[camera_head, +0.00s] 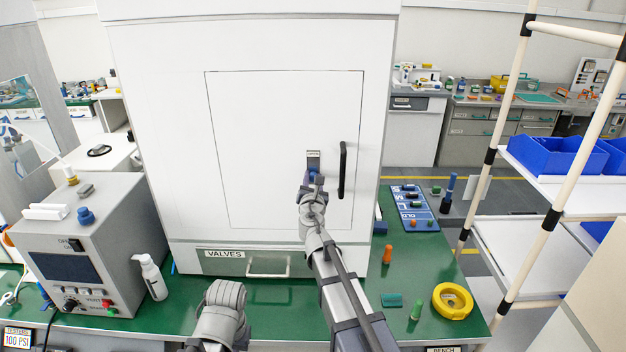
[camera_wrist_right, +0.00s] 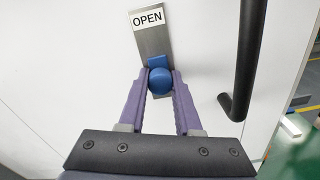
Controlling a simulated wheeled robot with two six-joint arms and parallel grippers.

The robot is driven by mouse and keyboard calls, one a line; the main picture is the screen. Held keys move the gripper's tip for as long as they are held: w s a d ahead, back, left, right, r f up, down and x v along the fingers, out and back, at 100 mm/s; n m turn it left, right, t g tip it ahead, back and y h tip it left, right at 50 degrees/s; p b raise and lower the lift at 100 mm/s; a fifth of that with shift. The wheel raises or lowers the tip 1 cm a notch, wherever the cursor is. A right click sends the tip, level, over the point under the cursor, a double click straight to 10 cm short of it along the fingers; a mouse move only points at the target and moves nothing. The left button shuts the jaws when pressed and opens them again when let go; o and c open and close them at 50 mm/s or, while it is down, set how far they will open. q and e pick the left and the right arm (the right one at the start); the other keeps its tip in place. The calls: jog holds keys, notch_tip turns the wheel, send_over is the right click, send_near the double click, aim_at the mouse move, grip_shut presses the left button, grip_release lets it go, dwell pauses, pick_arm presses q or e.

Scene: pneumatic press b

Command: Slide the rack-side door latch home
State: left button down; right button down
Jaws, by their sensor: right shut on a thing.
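The door latch (camera_wrist_right: 151,40) is a grey metal plate on the white door (camera_head: 262,130), with a white label reading OPEN (camera_wrist_right: 147,17) at its top and a blue ball knob (camera_wrist_right: 161,81) below. The latch plate also shows in the head view (camera_head: 313,158), just left of the door's black handle (camera_head: 343,170). My right gripper (camera_head: 314,178) is at the latch; in the right wrist view its purple fingers (camera_wrist_right: 160,84) are shut on the blue knob from both sides. In the head view the gripper mostly hides the knob. My left gripper is not in view.
The black handle stands out close to the right of my right gripper. A drawer labelled VALVES (camera_head: 224,254) lies below the door. The green bench holds a grey control box (camera_head: 95,240), a white bottle (camera_head: 150,278), a yellow ring (camera_head: 453,301) and a blue board (camera_head: 408,212).

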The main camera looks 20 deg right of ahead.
jog(key=c, duration=0.6)
grip_release()
jog(key=shift+s, duration=0.1)
jog(key=v, duration=0.7)
jog(key=shift+s, duration=0.35)
jog(key=shift+a, duration=0.1)
